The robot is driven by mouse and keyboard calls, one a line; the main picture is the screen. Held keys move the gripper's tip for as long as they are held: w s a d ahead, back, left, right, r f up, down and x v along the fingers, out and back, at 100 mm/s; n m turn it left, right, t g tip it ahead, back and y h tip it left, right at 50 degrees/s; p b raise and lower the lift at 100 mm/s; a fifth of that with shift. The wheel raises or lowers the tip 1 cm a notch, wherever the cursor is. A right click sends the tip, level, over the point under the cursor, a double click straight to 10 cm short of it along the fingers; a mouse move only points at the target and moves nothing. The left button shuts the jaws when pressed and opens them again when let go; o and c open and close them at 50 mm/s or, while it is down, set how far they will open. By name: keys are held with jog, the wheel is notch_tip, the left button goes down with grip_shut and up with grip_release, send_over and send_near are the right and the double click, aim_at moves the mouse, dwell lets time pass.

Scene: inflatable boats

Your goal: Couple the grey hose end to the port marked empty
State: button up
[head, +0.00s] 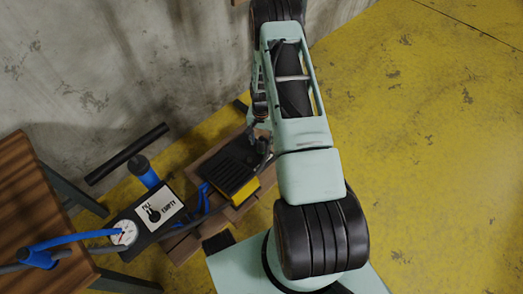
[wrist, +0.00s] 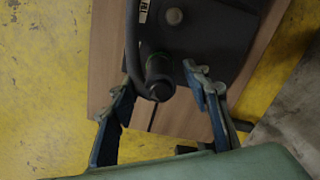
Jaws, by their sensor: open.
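My gripper (head: 260,138) is over the far end of a black pump box (head: 238,166) with a yellow lower part. In the wrist view my gripper (wrist: 162,80) is open, its fingers either side of a dark cylindrical hose end (wrist: 159,76) with a gap on each side. A dark grey hose (wrist: 131,45) curves down beside it. The box top (wrist: 205,25) bears a label reading FILL (wrist: 143,10). I cannot make out a port marked empty there. A sign (head: 160,208) with FILL and EMPTY stands left of the box in the head view.
The box sits on a wooden support (head: 205,160). A concrete wall (head: 120,70) stands behind. The yellow floor at right is clear.

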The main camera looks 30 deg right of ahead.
notch_tip(320, 180, up, 11)
dwell(0.4)
